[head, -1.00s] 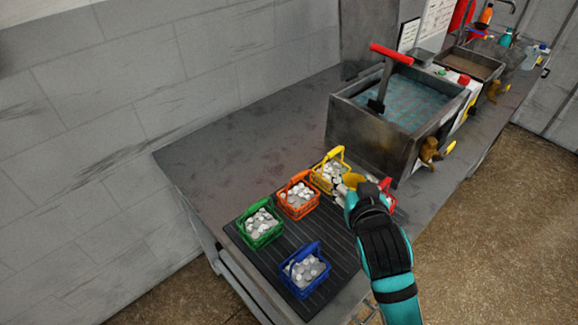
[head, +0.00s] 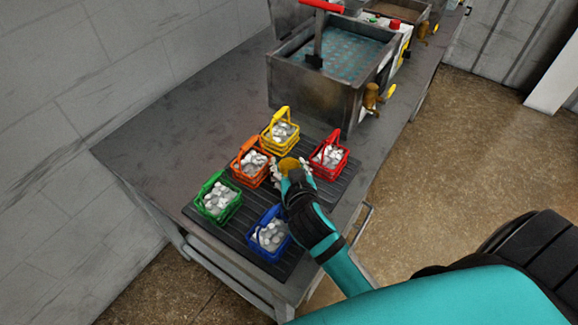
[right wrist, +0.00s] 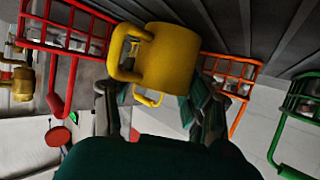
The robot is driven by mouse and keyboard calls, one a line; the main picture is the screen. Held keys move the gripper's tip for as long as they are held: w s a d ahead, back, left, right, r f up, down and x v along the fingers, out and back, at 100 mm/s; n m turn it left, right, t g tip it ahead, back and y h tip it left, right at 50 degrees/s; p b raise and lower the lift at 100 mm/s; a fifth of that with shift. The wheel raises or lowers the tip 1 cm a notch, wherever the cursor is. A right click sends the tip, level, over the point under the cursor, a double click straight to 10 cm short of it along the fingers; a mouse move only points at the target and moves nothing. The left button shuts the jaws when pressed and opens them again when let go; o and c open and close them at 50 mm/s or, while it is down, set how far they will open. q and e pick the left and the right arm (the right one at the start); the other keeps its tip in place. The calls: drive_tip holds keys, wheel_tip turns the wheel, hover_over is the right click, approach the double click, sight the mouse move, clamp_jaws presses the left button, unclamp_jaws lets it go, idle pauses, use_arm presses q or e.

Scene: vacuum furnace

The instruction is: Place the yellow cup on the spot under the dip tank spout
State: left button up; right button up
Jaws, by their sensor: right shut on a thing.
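The yellow cup (head: 289,166) is in my right gripper (head: 294,178), over the ribbed mat between the orange and red baskets. In the right wrist view the cup (right wrist: 172,55) fills the upper middle, its handle to the left, with the gripper fingers (right wrist: 155,108) on both sides. The dip tank (head: 312,92) is a metal tank of blue liquid behind the baskets. Its brass spout (head: 372,95) sticks out from its right side, with a yellow handle (head: 391,91). The spot under the spout cannot be made out. My left gripper is not in view.
Wire baskets of pale discs stand on the dark mat (head: 322,200): yellow (head: 280,137), red (head: 329,158), orange (head: 251,168), green (head: 217,202) and blue (head: 268,239). The bench (head: 190,130) is clear on the left. A red-handled tool (head: 318,35) stands in the tank.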

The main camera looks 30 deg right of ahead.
drive_tip(key=shift+f, duration=0.1)
drive_tip(key=o, duration=0.9)
drive_tip(key=shift+a, duration=0.1)
drive_tip(key=shift+c, duration=0.2)
drive_tip(key=shift+o, duration=0.6)
